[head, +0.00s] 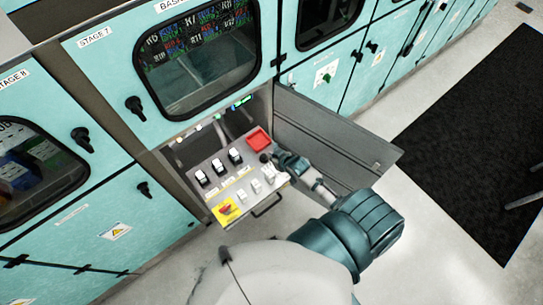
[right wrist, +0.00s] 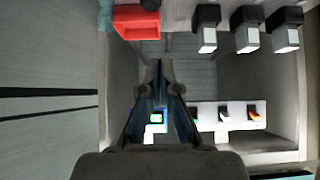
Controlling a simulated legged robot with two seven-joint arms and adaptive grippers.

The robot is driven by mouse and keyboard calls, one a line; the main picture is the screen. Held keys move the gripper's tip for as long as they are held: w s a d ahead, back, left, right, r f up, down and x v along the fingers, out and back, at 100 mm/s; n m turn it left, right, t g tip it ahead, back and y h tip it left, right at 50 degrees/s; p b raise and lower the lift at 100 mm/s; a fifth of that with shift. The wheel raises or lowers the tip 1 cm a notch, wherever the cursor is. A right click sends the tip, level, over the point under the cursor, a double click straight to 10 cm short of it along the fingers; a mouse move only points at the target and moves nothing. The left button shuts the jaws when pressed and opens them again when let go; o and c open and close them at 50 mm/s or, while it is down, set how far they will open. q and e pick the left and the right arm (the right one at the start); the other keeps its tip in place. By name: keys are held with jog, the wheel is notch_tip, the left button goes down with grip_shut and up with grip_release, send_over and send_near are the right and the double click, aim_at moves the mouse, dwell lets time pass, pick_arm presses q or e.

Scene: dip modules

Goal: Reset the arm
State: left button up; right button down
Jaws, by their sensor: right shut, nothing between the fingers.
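My right gripper (head: 267,158) reaches in from the lower right to the control panel (head: 213,166) in the open cabinet bay. Its fingers are shut and empty; they also show in the right wrist view (right wrist: 161,72). In the head view the fingertips are by the panel's right side, just below the red square part (head: 258,140). That red part is at the upper left of the wrist view (right wrist: 137,22). Whether the fingers touch the panel I cannot tell. Several black-and-white switches (head: 218,166) stand on the panel. My left gripper is not in view.
An open grey door (head: 330,140) stands right of the bay, close to my right arm. A yellow plate with a red switch (head: 227,210) is at the panel's lower left. Teal cabinets (head: 90,235) line the wall. A black mat (head: 480,130) lies on open floor at right.

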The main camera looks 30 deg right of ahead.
jog(key=shift+d, duration=0.1)
dwell(0.3)
jog(key=s+a+r+g, duration=0.2)
jog(key=s+a, duration=0.1)
jog(key=s, duration=0.4)
jog(key=s+a+r+n+g, duration=0.1)
jog(key=s+a+r+g, duration=0.15)
jog(key=s, duration=0.45)
jog(key=s+a+r+g, duration=0.1)
jog(key=s+a+r, duration=0.25)
jog(key=s, duration=0.35)
notch_tip(320, 180, down, 29)
jog(key=s+g+b, duration=0.1)
jog(key=b, duration=0.2)
jog(key=s+d+f+g+b, duration=0.1)
jog(key=s+d+f+b, duration=0.1)
jog(key=s+f, duration=1.6)
notch_tip(320, 180, down, 2)
jog(key=shift+s+d+g+h, duration=0.25)
jog(key=shift+d+g+h, duration=0.05)
jog(key=shift+g, duration=0.05)
